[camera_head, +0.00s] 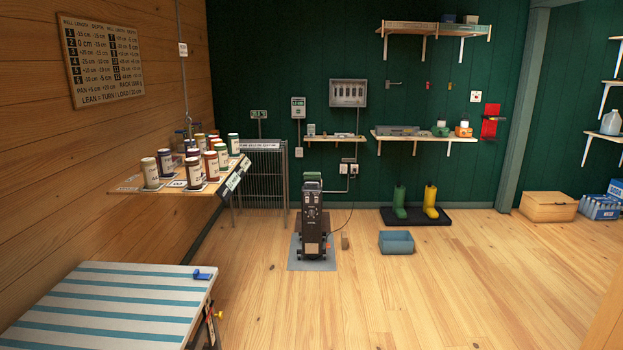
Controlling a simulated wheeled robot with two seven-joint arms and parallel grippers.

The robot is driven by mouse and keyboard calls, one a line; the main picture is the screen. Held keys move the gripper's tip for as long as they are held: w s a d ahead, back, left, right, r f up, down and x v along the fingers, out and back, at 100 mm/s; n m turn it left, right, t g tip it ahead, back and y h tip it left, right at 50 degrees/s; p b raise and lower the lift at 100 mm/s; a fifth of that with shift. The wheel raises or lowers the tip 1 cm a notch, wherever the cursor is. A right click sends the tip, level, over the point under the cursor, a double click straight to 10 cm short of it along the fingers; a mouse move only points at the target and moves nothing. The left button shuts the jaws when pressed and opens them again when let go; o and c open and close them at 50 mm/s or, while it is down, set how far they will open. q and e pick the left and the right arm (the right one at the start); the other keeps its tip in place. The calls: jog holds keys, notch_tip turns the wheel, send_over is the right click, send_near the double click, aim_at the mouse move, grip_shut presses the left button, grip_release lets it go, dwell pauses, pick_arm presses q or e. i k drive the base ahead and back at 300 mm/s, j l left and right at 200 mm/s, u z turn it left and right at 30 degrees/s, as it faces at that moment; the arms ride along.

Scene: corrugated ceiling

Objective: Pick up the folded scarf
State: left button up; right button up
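I cannot make out a folded scarf for certain in the head view. A flat red item (489,121) hangs on the green back wall at the right, with a dark bar across it. It is too small to tell whether it is cloth. Neither of my grippers shows in this view.
A striped table (105,303) stands front left, with a small blue item (203,274) on it. A shelf (128,190) of several jars is behind it. A dark machine (311,222), blue bin (396,242) and boots (430,201) stand farther back. Front-right floor is clear.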

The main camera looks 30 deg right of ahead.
aim_at(308, 177)
jog(key=i+l+z, duration=0.65)
jog(key=i+z, duration=0.15)
jog(key=i+l+z, duration=0.1)
jog(key=i+z, duration=0.25)
jog(key=i, duration=0.2)
jog(key=i+z, duration=0.15)
jog(key=i, duration=2.05)
